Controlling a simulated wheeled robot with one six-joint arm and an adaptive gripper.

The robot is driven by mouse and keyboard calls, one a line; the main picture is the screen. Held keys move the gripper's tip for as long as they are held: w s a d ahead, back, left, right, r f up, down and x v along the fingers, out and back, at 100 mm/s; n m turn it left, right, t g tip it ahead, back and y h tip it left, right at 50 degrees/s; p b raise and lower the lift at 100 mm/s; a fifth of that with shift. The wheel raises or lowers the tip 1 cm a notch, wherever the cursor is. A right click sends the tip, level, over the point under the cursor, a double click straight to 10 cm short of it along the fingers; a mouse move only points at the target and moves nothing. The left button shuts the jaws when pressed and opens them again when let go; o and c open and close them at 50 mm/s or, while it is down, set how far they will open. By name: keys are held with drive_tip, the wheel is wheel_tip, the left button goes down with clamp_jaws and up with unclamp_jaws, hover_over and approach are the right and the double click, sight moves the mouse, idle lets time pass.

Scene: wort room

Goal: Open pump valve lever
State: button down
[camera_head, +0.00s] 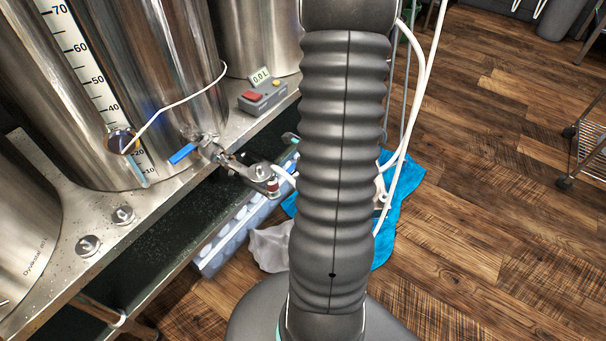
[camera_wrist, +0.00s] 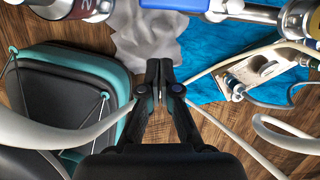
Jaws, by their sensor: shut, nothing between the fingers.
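A blue lever (camera_head: 182,153) sits on a metal valve at the front of the steel kettle, sticking out to the left. Metal fittings (camera_head: 258,172) run from that valve towards my arm. In the wrist view a blue handle (camera_wrist: 178,4) shows at the top edge beside metal fittings; I cannot tell which valve it belongs to. My gripper (camera_wrist: 160,66) is shut and empty, below and apart from that handle, over the wooden floor and cloths. In the head view my arm hides the gripper. I cannot clearly identify the pump valve lever.
White hoses (camera_wrist: 230,65) cross on both sides. A blue cloth (camera_wrist: 205,60) and grey cloth (camera_wrist: 145,35) lie on the floor. A small display box (camera_head: 263,95) stands on the steel table. Open floor lies right.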

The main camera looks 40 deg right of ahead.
drive_tip(key=p+v, duration=0.1)
drive_tip(key=v, duration=0.9)
drive_tip(key=shift+a, duration=0.15)
